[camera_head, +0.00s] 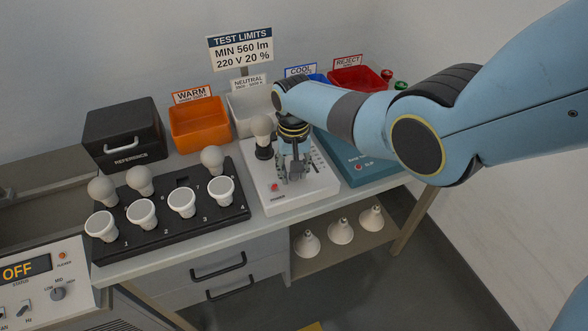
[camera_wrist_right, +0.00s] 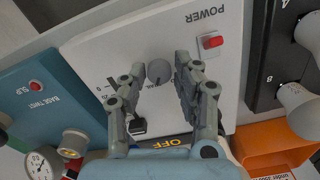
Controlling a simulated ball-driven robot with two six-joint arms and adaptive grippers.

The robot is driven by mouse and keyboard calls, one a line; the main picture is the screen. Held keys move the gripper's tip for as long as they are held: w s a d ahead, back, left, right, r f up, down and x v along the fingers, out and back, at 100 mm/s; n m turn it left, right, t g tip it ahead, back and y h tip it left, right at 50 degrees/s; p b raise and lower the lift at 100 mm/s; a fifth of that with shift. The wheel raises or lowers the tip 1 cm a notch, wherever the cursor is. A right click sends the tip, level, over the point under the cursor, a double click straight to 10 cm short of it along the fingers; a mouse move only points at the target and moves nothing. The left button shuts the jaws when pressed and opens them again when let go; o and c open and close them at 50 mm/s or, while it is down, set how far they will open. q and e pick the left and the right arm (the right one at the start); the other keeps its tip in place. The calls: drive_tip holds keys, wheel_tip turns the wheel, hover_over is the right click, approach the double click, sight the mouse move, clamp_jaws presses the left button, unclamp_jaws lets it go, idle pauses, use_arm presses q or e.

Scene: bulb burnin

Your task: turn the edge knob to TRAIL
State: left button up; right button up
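A small round grey knob (camera_wrist_right: 159,71) sits on the white tester panel (camera_wrist_right: 90,50) in the right wrist view. Lettering and a dial scale lie around it, partly hidden by my fingers. My right gripper (camera_wrist_right: 160,63) points down at the panel, with one finger on each side of the knob. The fingers look apart from it, with a narrow gap on both sides. In the head view my right gripper (camera_head: 294,174) is over the white tester (camera_head: 268,205) and hides the knob. My left gripper is not in view.
A bulb (camera_head: 262,127) stands in a socket behind my right gripper. A red power switch (camera_wrist_right: 211,42) is on the panel. A black rack (camera_head: 160,222) with several bulbs is left, a teal base-twist box (camera_head: 352,168) right. A control panel (camera_head: 30,290) reads OFF.

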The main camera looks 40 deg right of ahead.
sight(293, 174)
drive_tip(key=shift+o, duration=1.3)
drive_tip(key=shift+r, duration=0.1)
wheel_tip(293, 174, up, 12)
